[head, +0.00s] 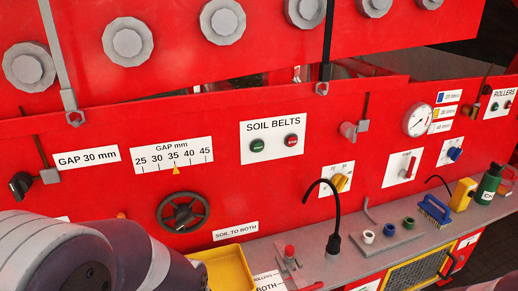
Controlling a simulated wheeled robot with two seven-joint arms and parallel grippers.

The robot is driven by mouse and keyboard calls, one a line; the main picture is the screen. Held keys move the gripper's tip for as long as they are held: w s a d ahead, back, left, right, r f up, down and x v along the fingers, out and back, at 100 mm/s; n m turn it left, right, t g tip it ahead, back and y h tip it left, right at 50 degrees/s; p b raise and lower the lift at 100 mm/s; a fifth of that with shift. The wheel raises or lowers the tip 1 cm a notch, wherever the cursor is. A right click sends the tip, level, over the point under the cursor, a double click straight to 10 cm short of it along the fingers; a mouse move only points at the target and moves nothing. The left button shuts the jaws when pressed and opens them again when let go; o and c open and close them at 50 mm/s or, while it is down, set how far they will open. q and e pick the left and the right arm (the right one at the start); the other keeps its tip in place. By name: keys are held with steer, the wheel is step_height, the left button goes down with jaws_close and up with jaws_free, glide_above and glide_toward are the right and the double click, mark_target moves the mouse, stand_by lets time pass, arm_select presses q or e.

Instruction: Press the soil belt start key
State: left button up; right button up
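The white SOIL BELTS panel (273,137) is on the red machine front, near the middle of the head view. It carries a round green key (257,146) on the left, with small lettering that I cannot read surely. A round red key (291,140) sits to its right. Nothing covers or touches either key. A grey and purple part of my arm fills the lower left corner, well below and left of the panel. Neither of my grippers shows in this view.
Left of the panel are a GAP mm scale (173,156) and a dark handwheel (183,213). A yellow knob (340,183) and a black bent hose (335,215) stand below right. A yellow tray (230,268) and grey ledge (370,258) lie below. A ROLLERS panel (499,104) is far right.

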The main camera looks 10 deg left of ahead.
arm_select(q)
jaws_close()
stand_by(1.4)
